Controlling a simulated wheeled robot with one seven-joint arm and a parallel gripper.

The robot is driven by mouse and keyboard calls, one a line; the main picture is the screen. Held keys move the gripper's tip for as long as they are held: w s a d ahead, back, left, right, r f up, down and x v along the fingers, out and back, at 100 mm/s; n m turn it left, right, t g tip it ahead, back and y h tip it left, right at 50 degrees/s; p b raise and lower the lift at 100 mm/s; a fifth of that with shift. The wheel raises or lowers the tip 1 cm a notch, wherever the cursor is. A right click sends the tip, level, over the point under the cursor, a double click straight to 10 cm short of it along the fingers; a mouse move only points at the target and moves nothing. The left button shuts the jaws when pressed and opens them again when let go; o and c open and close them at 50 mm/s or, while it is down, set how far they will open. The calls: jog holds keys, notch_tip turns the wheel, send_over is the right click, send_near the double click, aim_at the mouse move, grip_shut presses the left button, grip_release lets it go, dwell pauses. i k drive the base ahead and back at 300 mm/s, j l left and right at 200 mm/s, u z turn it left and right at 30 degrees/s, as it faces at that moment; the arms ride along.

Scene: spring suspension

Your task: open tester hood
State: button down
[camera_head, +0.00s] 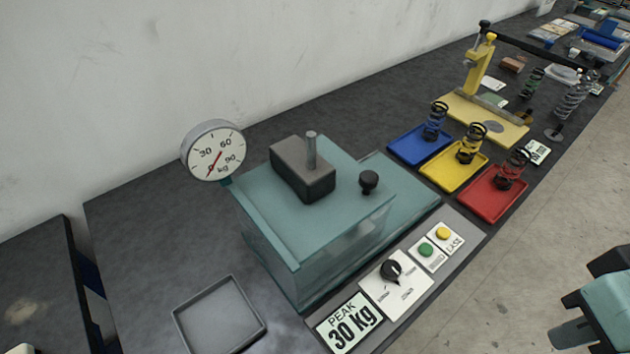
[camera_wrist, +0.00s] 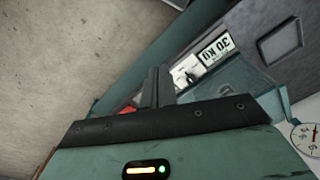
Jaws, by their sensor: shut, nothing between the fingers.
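The tester (camera_head: 300,215) is a teal box with a see-through hood (camera_head: 325,245) that is down. A black knob (camera_head: 369,181) stands at the right of its top, and a dark grey block with an upright rod (camera_head: 305,170) sits on top. In the wrist view, part of the teal tester (camera_wrist: 235,80) shows beyond my gripper. My gripper (camera_wrist: 153,88) is shut and empty, its dark fingers together. It is apart from the knob. In the head view, only part of my arm shows at the lower right, away from the tester.
A dial gauge (camera_head: 213,150) stands at the tester's back left. A grey tray (camera_head: 220,314) lies left of it. A control panel (camera_head: 395,283) with a 30 kg display (camera_head: 349,323) runs along the front. Blue (camera_head: 420,145), yellow (camera_head: 453,172) and red (camera_head: 492,193) trays hold springs at right.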

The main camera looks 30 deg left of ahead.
aim_at(307, 210)
jog(key=k+l+z, duration=0.1)
jog(key=l+u, duration=0.1)
jog(key=u, duration=0.3)
jog(key=k+u, duration=0.1)
jog(key=u, duration=0.3)
jog(key=k+u, duration=0.1)
jog(key=u, duration=0.35)
